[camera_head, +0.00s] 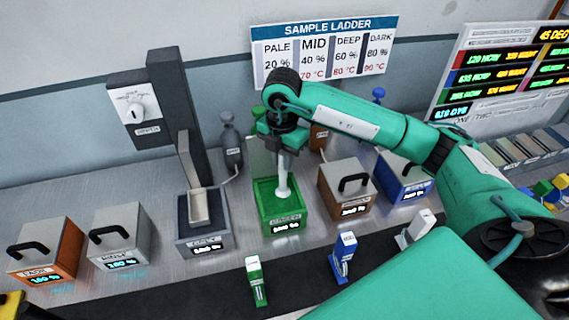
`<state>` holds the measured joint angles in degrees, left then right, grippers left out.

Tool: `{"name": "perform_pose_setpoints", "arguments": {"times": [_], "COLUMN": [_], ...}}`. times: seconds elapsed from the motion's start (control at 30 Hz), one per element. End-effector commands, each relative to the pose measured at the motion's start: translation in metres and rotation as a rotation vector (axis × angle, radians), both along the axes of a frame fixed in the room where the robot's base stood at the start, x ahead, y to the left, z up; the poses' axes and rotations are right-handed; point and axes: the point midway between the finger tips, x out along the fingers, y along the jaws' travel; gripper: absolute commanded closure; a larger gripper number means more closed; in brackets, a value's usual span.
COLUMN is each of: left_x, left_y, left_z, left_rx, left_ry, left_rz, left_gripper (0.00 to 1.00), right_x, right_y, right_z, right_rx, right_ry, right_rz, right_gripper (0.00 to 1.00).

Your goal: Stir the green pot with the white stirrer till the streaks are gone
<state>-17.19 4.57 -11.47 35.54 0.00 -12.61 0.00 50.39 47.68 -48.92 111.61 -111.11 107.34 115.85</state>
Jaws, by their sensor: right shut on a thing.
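The green pot (283,225) stands open on the metal bench near the middle, with a lit display on its front. My right gripper (284,146) is above the pot, shut on the white stirrer (283,180). The stirrer hangs about upright, and its lower end is inside the pot's opening. The gripper's fingers are partly hidden by its own wrist. The pot's contents look green; any streaks are too small to tell.
Lidded orange (68,256), grey (133,246), brown (330,196) and blue (393,183) pots flank it. An open grey pot (210,243) with an upright plate is just left. Green (256,281) and blue (342,258) small devices stand in front. A sample ladder sign (325,50) hangs behind.

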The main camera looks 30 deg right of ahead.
Motion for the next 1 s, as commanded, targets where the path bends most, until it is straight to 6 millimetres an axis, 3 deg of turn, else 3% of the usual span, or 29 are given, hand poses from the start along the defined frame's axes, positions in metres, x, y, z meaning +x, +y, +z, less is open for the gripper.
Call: {"name": "perform_pose_setpoints", "arguments": {"times": [0.2,0.6,1.0], "left_x": [0.0,0.0,0.0], "left_y": [0.0,0.0,0.0], "left_z": [-0.003,-0.003,-0.003], "left_rx": [0.0,0.0,0.0], "left_ry": [0.0,0.0,0.0], "left_rz": [0.0,0.0,0.0], "left_gripper": [1.0,1.0,1.0], "right_x": [0.01,0.011,0.017], "right_y": [-0.003,-0.002,0.018], "right_z": [0.0,0.0,0.001], "right_rx": [0.0,0.0,0.0], "right_ry": [-0.001,-0.001,-0.001], "right_rz": [0.0,0.001,0.002], "right_gripper": [0.98,0.98,0.98]}}
